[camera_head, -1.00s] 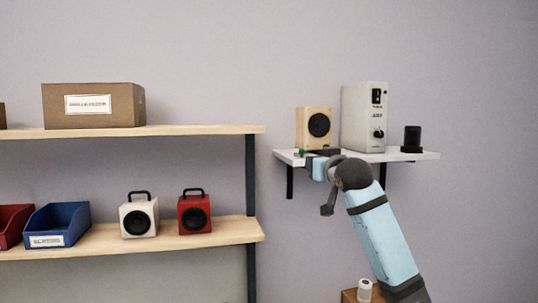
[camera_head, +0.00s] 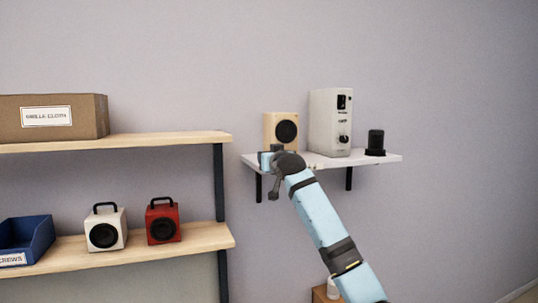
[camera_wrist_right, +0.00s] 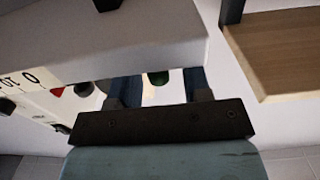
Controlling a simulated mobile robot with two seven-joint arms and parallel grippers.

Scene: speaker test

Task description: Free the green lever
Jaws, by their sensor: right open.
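In the head view my right gripper is at the left end of the white wall shelf (camera_head: 340,160), in front of the wooden speaker (camera_head: 281,131). The lever is hidden there behind my wrist. My left gripper is not in view.
A tall white unit (camera_head: 330,122) and a black cylinder (camera_head: 375,142) stand on the wall shelf. Left is a wooden rack (camera_head: 190,237) with a white speaker (camera_head: 105,230), a red speaker (camera_head: 163,222), a blue bin (camera_head: 28,238) and a cardboard box (camera_head: 80,117).

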